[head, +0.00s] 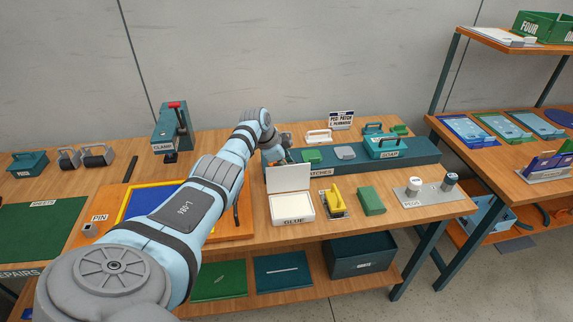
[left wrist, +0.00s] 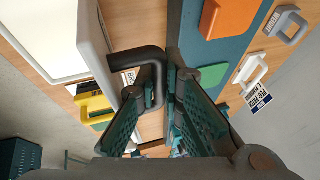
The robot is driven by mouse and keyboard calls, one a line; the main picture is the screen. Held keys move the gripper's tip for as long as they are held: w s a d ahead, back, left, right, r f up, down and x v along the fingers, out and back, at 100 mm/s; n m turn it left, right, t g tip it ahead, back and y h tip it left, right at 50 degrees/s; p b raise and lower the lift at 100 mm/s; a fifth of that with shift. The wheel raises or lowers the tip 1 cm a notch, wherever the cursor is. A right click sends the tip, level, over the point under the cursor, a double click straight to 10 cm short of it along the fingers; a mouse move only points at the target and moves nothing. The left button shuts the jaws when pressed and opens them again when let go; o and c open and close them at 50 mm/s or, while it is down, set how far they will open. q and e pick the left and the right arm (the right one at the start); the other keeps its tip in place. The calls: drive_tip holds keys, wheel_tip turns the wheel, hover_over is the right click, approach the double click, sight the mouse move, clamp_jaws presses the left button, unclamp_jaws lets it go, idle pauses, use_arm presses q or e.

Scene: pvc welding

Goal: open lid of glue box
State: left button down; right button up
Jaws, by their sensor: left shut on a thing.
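The white glue box (head: 292,207) stands near the front of the middle table, with a GLUE label on its front. Its pale lid (head: 288,178) stands raised, roughly upright, at the box's back edge. My left gripper (head: 283,154) is just behind the lid, partly hidden by it. In the left wrist view, the gripper (left wrist: 160,88) is shut on the dark bent handle (left wrist: 136,58) on the lid (left wrist: 97,40). The box's white inside (left wrist: 40,38) shows beyond the lid. My right gripper is not in view.
A teal patches rack (head: 420,157) runs behind the box. A yellow-handled tool (head: 336,200) and a green block (head: 370,200) stand just right of the box. A blue-and-yellow tray (head: 140,203) lies left, under my left arm.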

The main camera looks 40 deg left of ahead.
use_arm(q)
drive_tip(key=shift+a, duration=0.3)
drive_tip(key=c, duration=2)
unclamp_jaws()
drive_tip(key=shift+c, duration=0.2)
drive_tip(key=shift+o, duration=0.4)
drive_tip(key=shift+f, duration=0.2)
